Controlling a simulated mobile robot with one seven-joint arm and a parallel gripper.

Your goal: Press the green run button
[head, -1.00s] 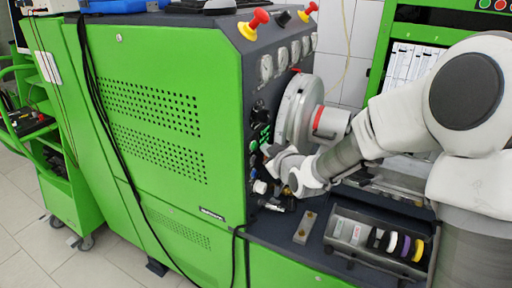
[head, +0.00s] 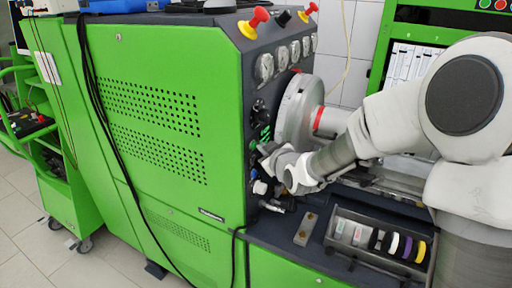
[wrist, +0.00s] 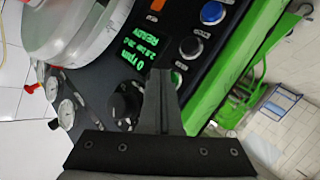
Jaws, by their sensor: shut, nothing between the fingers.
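My gripper (wrist: 160,80) is shut and empty, its fingertips in front of the control panel (wrist: 180,20) in the wrist view. In the head view my gripper (head: 267,152) is at the panel edge, below the green-lit display (head: 260,134). The display also shows in the wrist view (wrist: 140,42) with green text reading 0 rpm and READY. A blue button (wrist: 191,47) and a dark button with a grey ring (wrist: 212,12) lie beside it. Contact with the panel cannot be told.
A black knob (wrist: 123,103) is near the fingers. A large grey round flange (head: 297,112) stands right of the panel. Red mushroom knobs (head: 254,22) sit on top. A tray with coloured rings (head: 352,262) lies below my arm.

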